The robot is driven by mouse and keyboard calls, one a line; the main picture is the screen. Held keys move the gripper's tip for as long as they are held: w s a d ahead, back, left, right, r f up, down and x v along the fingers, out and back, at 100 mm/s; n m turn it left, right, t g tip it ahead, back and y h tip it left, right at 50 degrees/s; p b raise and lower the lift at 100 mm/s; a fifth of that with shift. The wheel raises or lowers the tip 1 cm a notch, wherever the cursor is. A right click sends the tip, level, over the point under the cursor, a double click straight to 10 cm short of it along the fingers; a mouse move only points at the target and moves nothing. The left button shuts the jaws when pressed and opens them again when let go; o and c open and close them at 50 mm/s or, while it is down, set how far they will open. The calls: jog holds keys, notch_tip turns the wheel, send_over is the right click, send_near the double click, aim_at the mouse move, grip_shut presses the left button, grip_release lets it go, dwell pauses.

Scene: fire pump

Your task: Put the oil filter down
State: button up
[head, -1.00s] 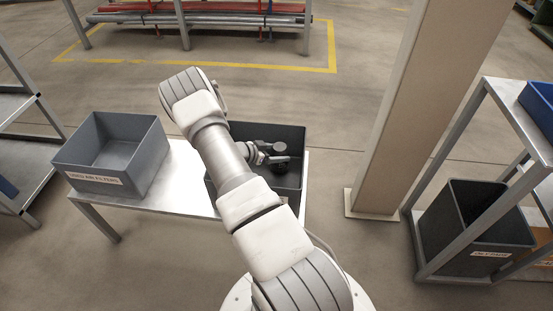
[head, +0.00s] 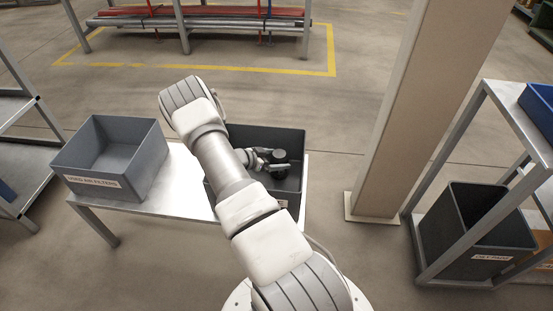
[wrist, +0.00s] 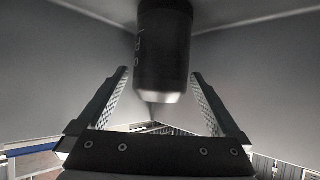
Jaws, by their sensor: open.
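The oil filter is a black cylinder, seen in the wrist view (wrist: 164,45) just past the fingertips. In the head view it is a small dark shape (head: 279,171) inside the dark grey bin (head: 293,141) on the bench. It appears to stand on the bin's floor. My gripper (wrist: 159,75) is open, its two ridged fingers on either side of the filter's near end. A gap shows at the left finger; at the right one I cannot tell whether they touch. In the head view my arm hides the bin's left part.
A lighter grey bin (head: 114,158), labelled for used air filters and empty, stands left on the metal bench (head: 180,186). A beige column (head: 425,110) rises right of the bench. A shelf rack (head: 438,190) with another dark bin (head: 470,225) stands far right.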

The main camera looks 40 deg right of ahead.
jog(key=p+v, duration=0.2)
jog(key=v, duration=0.5)
jog(key=shift+a, duration=0.15)
